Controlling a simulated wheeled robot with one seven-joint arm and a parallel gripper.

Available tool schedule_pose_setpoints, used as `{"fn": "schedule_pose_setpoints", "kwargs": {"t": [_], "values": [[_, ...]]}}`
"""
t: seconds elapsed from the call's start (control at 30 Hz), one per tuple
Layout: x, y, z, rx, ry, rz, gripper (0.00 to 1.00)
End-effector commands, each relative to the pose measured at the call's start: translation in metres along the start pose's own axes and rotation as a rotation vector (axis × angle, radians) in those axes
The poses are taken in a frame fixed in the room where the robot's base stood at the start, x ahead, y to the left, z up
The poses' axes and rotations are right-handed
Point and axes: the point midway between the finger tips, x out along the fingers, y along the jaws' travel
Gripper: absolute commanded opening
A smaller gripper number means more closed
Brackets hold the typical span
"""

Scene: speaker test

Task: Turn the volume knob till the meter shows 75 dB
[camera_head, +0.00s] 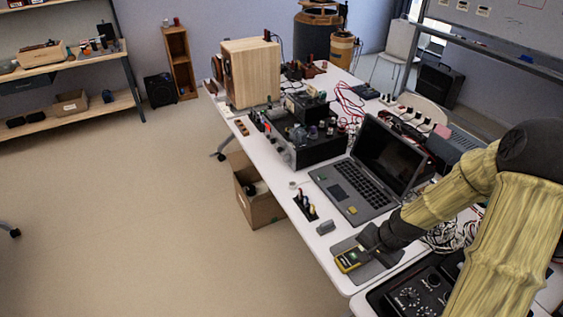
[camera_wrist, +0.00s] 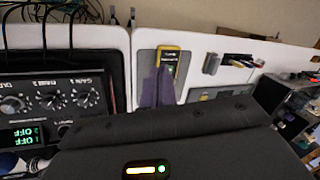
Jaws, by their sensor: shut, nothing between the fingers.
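A yellow meter (camera_head: 350,260) with a dark screen lies on a grey mat (camera_head: 378,271) near the front of the white table. It also shows in the wrist view (camera_wrist: 169,62); its reading is too small to make out. My gripper (camera_head: 368,243) is shut and empty, low beside the meter. A black panel with several knobs (camera_head: 412,297) is at the bottom of the head view, right of the mat and partly hidden by my arm. In the wrist view, its knobs (camera_wrist: 88,99) and a green display (camera_wrist: 22,136) show. I cannot tell which knob is the volume knob.
An open laptop (camera_head: 354,183) stands behind the mat. A black amplifier (camera_head: 309,147) and a wooden speaker (camera_head: 252,73) stand farther back. A small grey block (camera_head: 325,227) and a dark tool holder (camera_head: 305,208) lie along the left edge. Floor is clear at left.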

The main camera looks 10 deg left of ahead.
Motion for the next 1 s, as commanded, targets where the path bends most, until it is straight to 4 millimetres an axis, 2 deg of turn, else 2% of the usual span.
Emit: {"fn": "schedule_pose_setpoints", "kwargs": {"t": [0.03,0.3,0.53,0.7,0.97,1.0], "values": [[-0.014,-0.001,0.005,-0.067,0.018,0.032,0.0],[-0.082,0.005,0.036,-0.356,0.081,0.16,0.0],[-0.133,0.01,0.068,-0.549,0.123,0.206,0.0],[-0.149,0.014,0.081,-0.614,0.132,0.212,0.0],[-0.15,0.015,0.083,-0.621,0.13,0.213,0.0],[-0.15,0.015,0.082,-0.621,0.13,0.213,0.04]]}}
